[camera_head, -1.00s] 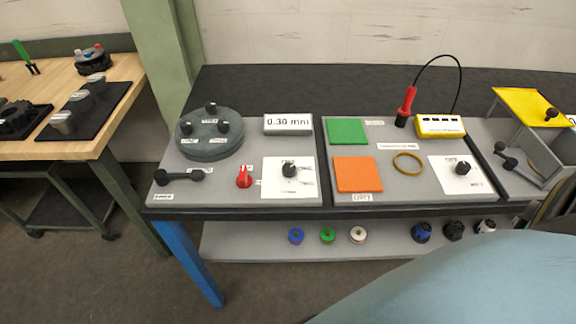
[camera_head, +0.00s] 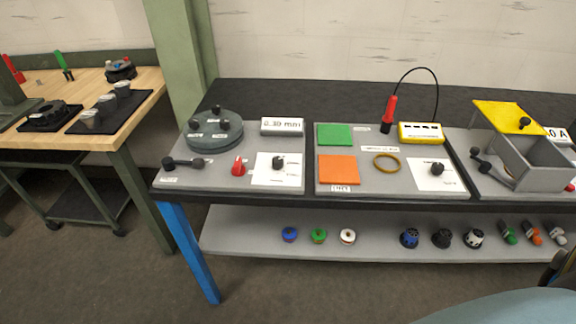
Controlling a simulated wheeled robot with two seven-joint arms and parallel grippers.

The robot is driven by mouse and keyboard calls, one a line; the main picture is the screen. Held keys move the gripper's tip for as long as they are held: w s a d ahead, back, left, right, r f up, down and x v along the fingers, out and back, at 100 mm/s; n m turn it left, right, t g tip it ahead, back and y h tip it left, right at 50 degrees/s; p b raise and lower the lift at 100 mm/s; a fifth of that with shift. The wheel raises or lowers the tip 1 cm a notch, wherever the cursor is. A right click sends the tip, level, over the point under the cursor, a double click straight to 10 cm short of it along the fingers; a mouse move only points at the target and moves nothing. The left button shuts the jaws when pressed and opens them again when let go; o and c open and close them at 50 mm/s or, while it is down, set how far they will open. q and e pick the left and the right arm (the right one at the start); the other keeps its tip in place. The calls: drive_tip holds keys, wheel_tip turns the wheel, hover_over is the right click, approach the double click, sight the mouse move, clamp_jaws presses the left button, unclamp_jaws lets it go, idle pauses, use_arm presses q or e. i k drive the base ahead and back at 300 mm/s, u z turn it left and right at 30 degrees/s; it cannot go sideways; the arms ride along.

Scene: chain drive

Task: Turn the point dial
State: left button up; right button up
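Two black knobs on white dial cards are in view, and I cannot read the labels well enough to tell which is the point dial. One knob (camera_head: 278,162) sits on the card (camera_head: 276,178) of the left panel, right of a red knob (camera_head: 238,167). The other knob (camera_head: 437,168) sits on the card (camera_head: 428,182) of the middle panel, right of a brass ring (camera_head: 386,163). Neither gripper shows in the head view. Nothing touches either knob.
The bench holds a round grey turret (camera_head: 214,131), a display (camera_head: 282,126), green (camera_head: 335,135) and orange pads (camera_head: 339,170), a red probe (camera_head: 388,114) and a yellow meter (camera_head: 420,132). A grey box (camera_head: 535,160) stands right. The lower shelf (camera_head: 260,240) carries several small parts.

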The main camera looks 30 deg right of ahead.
sight(277, 162)
drive_tip(key=i, duration=0.5)
drive_tip(key=z, duration=2.1)
